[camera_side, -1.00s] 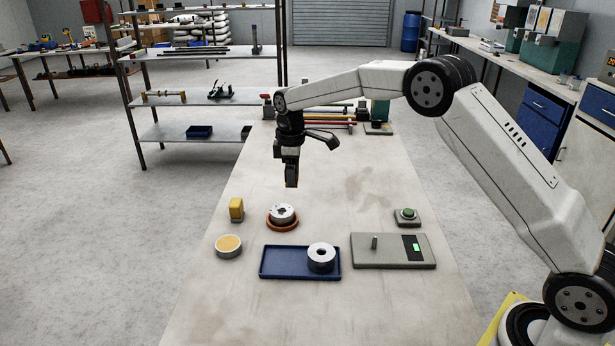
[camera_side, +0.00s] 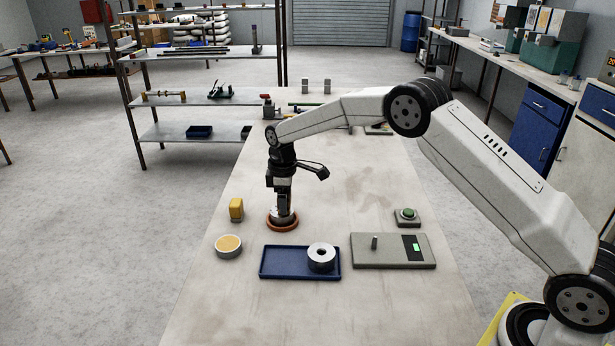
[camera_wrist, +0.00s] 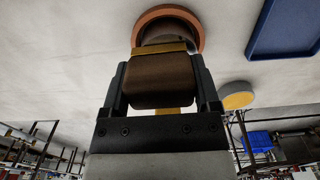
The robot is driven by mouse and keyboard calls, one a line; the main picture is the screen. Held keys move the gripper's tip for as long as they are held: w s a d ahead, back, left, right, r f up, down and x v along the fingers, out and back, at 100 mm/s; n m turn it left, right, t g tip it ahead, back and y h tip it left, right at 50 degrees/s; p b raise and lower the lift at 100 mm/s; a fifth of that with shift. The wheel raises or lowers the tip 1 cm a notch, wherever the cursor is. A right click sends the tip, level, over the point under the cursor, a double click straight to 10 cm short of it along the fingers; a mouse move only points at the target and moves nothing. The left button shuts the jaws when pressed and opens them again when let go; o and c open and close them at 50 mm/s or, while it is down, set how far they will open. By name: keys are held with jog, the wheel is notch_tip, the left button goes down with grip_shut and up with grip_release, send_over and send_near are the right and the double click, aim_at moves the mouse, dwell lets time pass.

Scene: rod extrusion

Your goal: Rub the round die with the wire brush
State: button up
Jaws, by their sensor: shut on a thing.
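My gripper (camera_side: 283,208) points straight down over the orange ring (camera_side: 283,226) on the table. It is shut on the wire brush (camera_wrist: 160,82), which shows in the wrist view as a brown block with a brass-coloured strip at its far end. The round die (camera_wrist: 166,33), a short metal cylinder, sits in the orange ring, directly beyond the brush end. The brush seems to be at the die's top; whether they touch I cannot tell. In the side view my gripper hides most of the die.
A blue tray (camera_side: 276,274) in front holds a silver ring-shaped part (camera_side: 321,257). A yellow block (camera_side: 237,209) and a dish of yellow stuff (camera_side: 228,242) stand left. A grey control plate (camera_side: 385,262) and green button (camera_side: 407,214) are right.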

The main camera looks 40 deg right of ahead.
jog(key=a, duration=0.2)
jog(key=w+a, duration=0.1)
jog(key=a, duration=0.1)
jog(key=shift+s+d, duration=0.25)
jog(key=shift+d, duration=0.75)
jog(key=shift+s+d, duration=0.3)
jog(key=shift+d, duration=0.75)
jog(key=shift+s+d, duration=0.25)
jog(key=shift+d, duration=0.75)
jog(key=shift+s, duration=0.25)
jog(key=shift+s+a, duration=0.1)
jog(key=shift+s, duration=0.05)
jog(key=shift+w+a, duration=0.3)
jog(key=shift+a, duration=0.75)
jog(key=shift+w+a, duration=0.3)
jog(key=shift+a, duration=0.7)
jog(key=shift+w+a, duration=0.3)
jog(key=shift+a, duration=0.75)
jog(key=shift+s+d, duration=0.3)
jog(key=shift+d, duration=0.8)
jog(key=shift+s+d, duration=0.3)
jog(key=shift+d, duration=0.8)
jog(key=shift+s+d, duration=0.3)
jog(key=shift+d, duration=0.8)
notch_tip(320, 180, up, 8)
jog(key=shift+a, duration=0.1)
